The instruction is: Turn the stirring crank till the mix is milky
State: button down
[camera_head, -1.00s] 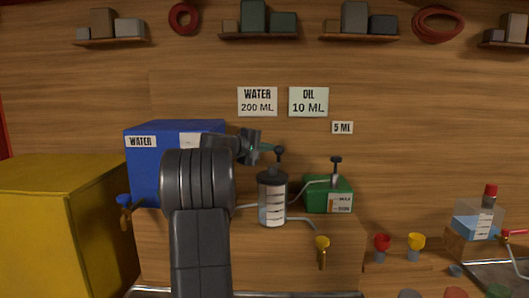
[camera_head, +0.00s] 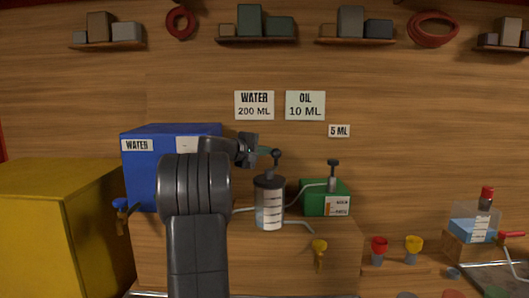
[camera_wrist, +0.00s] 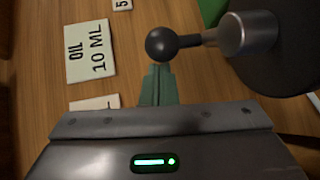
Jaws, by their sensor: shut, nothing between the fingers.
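The mixing jar (camera_head: 269,203) stands on the wooden bench with a dark lid and a marked scale; its contents look pale. The stirring crank (camera_head: 276,156) rises from the lid and ends in a dark ball knob. In the wrist view the ball knob (camera_wrist: 161,44) sits on a short rod joined to a grey hub, just beyond my fingertips. My gripper (camera_head: 266,151) is beside the knob, on its left. Its greenish fingers (camera_wrist: 158,72) are shut and empty. I cannot tell whether the fingertips touch the knob.
The blue water tank (camera_head: 140,170) stands left of the jar, behind my arm. The green oil box (camera_head: 313,200) with its upright pump handle (camera_head: 333,172) is close on the right. A yellow tap (camera_head: 319,250) hangs in front. A yellow box (camera_head: 55,225) fills the left.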

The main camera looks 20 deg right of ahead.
jog(key=shift+a, duration=0.1)
jog(key=b+v, duration=0.2)
jog(key=v, duration=1.2)
